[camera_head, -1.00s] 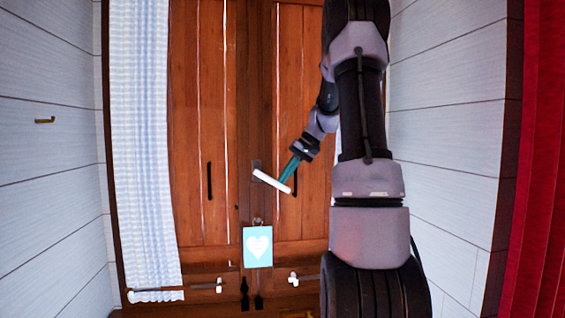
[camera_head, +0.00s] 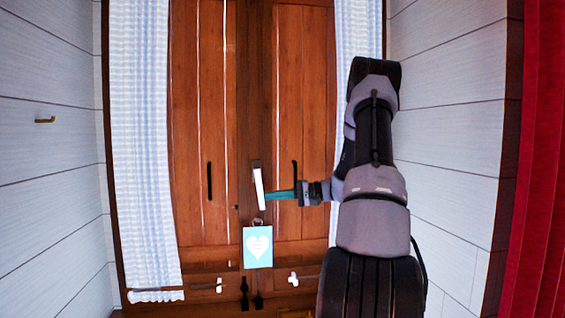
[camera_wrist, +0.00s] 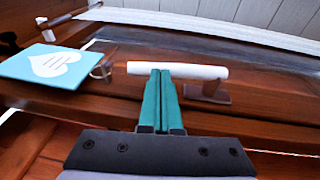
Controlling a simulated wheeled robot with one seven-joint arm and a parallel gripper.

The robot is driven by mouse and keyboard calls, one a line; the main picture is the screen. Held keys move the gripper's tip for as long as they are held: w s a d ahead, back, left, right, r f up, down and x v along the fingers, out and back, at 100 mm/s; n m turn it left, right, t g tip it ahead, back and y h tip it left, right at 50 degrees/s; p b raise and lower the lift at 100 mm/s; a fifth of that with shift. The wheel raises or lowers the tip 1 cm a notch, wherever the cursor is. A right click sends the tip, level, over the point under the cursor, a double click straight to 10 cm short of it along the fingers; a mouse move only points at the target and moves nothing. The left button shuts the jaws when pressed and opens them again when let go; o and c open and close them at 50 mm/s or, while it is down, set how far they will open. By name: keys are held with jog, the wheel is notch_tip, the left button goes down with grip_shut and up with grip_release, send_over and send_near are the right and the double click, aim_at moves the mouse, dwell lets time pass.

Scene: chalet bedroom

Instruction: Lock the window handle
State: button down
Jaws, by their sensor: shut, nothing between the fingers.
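The white window handle (camera_head: 259,187) points almost straight down from its dark mount (camera_head: 256,164) on the wooden window frame, tilted very slightly. In the wrist view the handle (camera_wrist: 178,71) is a white bar lying across the picture, with its mount (camera_wrist: 207,92) at the right end. My gripper (camera_head: 268,195) is shut, with its teal fingers pressed together and nothing between them. It comes from the right, and its fingertips are at the handle's side, near its lower half. In the wrist view the fingertips (camera_wrist: 160,72) reach the handle's edge and seem to touch it.
A blue sign with a white heart (camera_head: 257,247) hangs just below the handle from a small hook. Dark vertical pulls (camera_head: 210,181) sit on the wooden shutters. Striped curtains (camera_head: 145,150) hang on both sides. Small white-ended fittings (camera_head: 293,278) are lower down.

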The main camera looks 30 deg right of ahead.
jog(key=shift+w+a+f+t+y, duration=0.15)
jog(key=shift+a+f+t+y, duration=0.25)
jog(key=shift+a+y, duration=0.25)
dwell(0.3)
